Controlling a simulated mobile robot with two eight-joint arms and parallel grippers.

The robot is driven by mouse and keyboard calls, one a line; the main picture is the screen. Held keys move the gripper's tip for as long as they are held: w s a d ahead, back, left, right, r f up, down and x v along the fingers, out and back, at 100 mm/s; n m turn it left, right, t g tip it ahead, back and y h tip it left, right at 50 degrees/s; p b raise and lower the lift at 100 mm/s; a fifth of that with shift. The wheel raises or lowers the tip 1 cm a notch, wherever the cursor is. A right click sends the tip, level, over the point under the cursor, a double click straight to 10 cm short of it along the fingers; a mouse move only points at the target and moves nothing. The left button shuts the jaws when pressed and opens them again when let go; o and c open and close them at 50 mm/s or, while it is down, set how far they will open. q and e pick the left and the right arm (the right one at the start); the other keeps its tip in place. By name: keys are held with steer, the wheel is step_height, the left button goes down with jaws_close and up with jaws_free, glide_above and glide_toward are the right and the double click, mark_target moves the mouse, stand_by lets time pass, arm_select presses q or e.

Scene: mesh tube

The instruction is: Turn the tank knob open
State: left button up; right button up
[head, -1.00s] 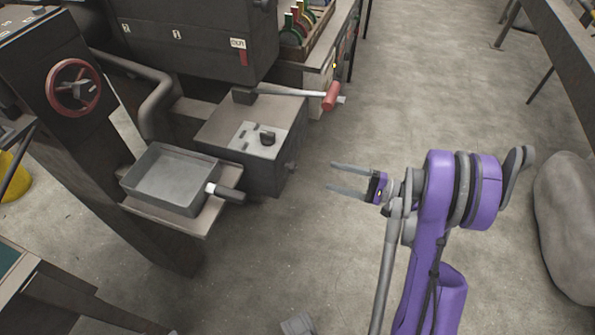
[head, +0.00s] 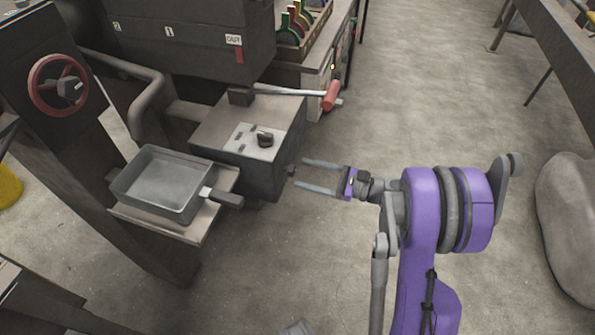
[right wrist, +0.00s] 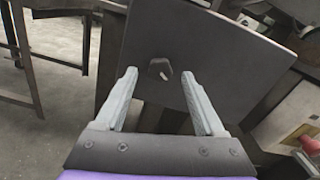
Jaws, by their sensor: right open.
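A dark metal tank box (head: 265,172) stands left of centre in the head view. A small dark knob (head: 291,170) sticks out of its right side. The right wrist view shows this knob (right wrist: 160,69) as a dark, roughly six-sided piece on a flat dark panel (right wrist: 225,60). My right gripper (head: 301,172) is open and empty, with its fingers pointing left at the knob. In the right wrist view the knob appears between the two fingertips, slightly ahead of them; I see no clear contact. My left gripper is not in view.
A red-gripped lever (head: 331,96) reaches out behind. A red handwheel (head: 58,85) is at far left.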

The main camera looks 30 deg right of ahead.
mark_target(294, 170)
steer(key=shift+x, duration=1.5)
steer(key=shift+c, duration=0.3)
jaws_close()
